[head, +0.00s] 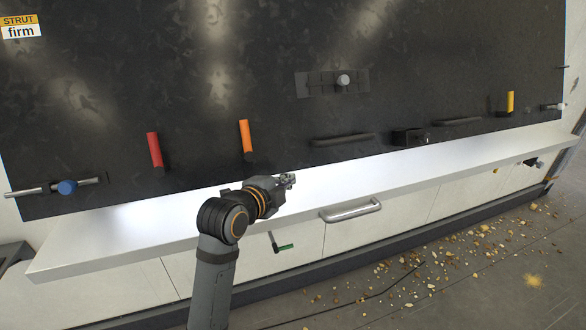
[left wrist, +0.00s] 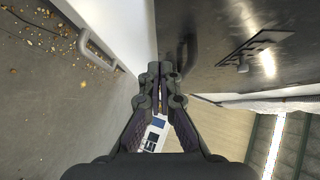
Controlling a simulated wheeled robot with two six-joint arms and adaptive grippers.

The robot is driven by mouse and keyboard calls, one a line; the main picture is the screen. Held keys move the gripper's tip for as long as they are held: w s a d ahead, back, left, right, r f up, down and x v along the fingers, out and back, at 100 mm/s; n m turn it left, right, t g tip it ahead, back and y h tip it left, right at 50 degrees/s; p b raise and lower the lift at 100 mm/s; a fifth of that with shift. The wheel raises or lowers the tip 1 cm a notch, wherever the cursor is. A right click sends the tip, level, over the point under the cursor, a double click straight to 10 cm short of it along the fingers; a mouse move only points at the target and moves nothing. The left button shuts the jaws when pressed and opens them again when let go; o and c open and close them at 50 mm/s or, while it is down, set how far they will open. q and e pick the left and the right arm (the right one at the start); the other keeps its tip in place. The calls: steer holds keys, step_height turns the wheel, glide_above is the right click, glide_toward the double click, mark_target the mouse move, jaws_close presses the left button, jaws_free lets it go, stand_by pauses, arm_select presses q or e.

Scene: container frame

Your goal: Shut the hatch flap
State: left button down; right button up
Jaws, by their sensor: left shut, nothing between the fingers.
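A large black panel (head: 215,65), which looks like the hatch flap, fills the upper part of the head view. Its lower edge runs above a white ledge (head: 400,175). A black bar handle (head: 343,139) sits near that edge; a dark handle also shows in the left wrist view (left wrist: 187,55). My left gripper (head: 288,180) is shut and empty, over the white ledge, below and left of the bar handle and apart from it. Its closed fingers show in the left wrist view (left wrist: 160,75). My right gripper is not in view. How far the panel stands open cannot be told.
Red (head: 155,150), orange (head: 246,136) and yellow (head: 510,102) levers and a blue knob (head: 67,187) line the panel's lower edge. A silver handle (head: 350,210) and a green-tipped lever (head: 285,247) are below the ledge. Debris (head: 430,265) litters the floor.

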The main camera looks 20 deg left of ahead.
arm_select(q)
steer(key=p, duration=0.2)
glide_toward(300, 168)
steer(key=w+d, duration=0.2)
steer(key=d, duration=0.1)
steer(key=w, duration=0.1)
steer(key=w+a+p, duration=0.1)
steer(key=w+p, duration=0.1)
steer(key=shift+a+f, duration=0.3)
steer(key=shift+f, duration=0.05)
steer(key=shift+w+a+f, duration=0.25)
steer(key=shift+a+f, duration=0.05)
steer(key=shift+d, duration=0.15)
